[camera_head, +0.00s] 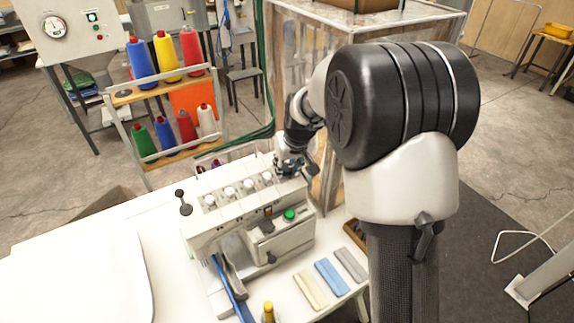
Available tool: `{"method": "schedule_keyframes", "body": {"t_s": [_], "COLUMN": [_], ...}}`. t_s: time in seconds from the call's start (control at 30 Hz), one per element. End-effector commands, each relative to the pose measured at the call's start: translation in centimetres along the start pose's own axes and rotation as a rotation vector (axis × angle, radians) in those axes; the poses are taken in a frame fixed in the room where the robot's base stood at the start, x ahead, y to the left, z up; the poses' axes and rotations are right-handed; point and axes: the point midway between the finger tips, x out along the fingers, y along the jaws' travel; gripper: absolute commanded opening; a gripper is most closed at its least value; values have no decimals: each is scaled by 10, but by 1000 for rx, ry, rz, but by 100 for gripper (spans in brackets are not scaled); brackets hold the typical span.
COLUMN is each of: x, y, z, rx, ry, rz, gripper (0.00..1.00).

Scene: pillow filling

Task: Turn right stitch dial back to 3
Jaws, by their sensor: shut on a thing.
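The white sewing machine (205,232) stands on the white table. A row of pale round dials runs along its sloped top, such as one at the left end (210,201) and one near the right (267,177). My gripper (289,170) is at the right end of this row, low against the machine top. It is shut on the right stitch dial, which its fingers mostly hide. The dial's number and pointer cannot be read from here.
My arm fills the right of the view. A thread rack (150,79) with coloured cones stands behind the table. Yellow (310,291), blue (331,278) and grey (350,264) bars lie in front of the machine. A clear-walled box (355,30) stands close behind my arm.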

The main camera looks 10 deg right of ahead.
Motion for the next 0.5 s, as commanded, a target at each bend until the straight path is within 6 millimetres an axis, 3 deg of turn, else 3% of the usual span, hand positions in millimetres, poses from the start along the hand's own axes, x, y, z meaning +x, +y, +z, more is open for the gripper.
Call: {"method": "schedule_keyframes", "body": {"t_s": [0.5], "x": [-1], "y": [-1], "z": [-1], "rx": [336], "ry": [-16], "rz": [17], "gripper": [5]}}
